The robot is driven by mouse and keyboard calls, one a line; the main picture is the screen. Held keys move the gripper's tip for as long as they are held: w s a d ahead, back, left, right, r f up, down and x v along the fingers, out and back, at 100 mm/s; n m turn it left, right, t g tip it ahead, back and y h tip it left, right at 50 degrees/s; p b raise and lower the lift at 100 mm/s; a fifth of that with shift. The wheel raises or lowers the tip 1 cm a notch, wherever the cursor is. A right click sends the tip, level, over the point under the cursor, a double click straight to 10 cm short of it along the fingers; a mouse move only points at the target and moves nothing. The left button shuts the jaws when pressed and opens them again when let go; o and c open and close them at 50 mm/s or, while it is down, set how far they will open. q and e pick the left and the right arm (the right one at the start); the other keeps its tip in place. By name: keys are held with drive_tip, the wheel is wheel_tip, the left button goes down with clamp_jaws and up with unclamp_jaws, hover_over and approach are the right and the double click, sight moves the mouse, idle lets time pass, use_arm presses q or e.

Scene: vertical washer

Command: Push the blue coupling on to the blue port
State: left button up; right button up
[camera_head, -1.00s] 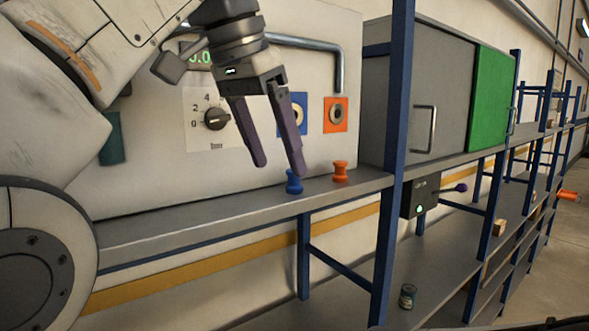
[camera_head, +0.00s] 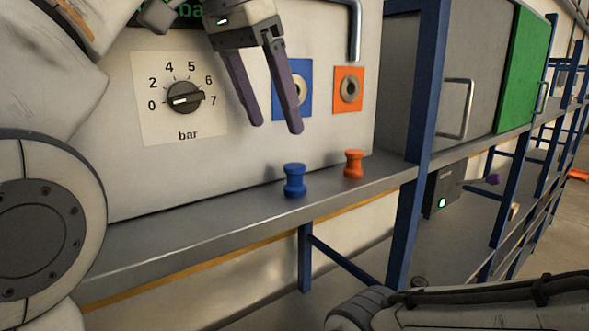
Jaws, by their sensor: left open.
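The blue coupling (camera_head: 294,181) stands upright on the grey shelf, near its front edge. The blue port (camera_head: 306,93) is a blue square plate with a round metal fitting on the panel above and behind the coupling. My left gripper (camera_head: 275,128) is open and empty, its two purple fingers pointing down. It hangs above and a little left of the coupling, apart from it, and its right finger hides part of the blue port. My right gripper is not in view.
An orange coupling (camera_head: 354,164) stands right of the blue one, below an orange port (camera_head: 348,90). A pressure dial (camera_head: 184,98) is at left on the panel. A blue post (camera_head: 413,150) rises at right. The shelf (camera_head: 190,230) is clear at left.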

sight(294, 165)
use_arm(q)
drive_tip(key=x, duration=0.3)
drive_tip(key=b+x, duration=0.1)
drive_tip(key=x, duration=0.1)
drive_tip(key=shift+w, duration=0.4)
drive_tip(key=shift+w+f, duration=0.1)
drive_tip(key=shift+f, duration=0.05)
drive_tip(key=shift+d, duration=0.1)
drive_tip(key=shift+p+x, duration=0.5)
drive_tip(key=shift+x, duration=2.1)
drive_tip(key=shift+w+d, duration=0.1)
drive_tip(key=shift+w, duration=0.1)
clamp_jaws()
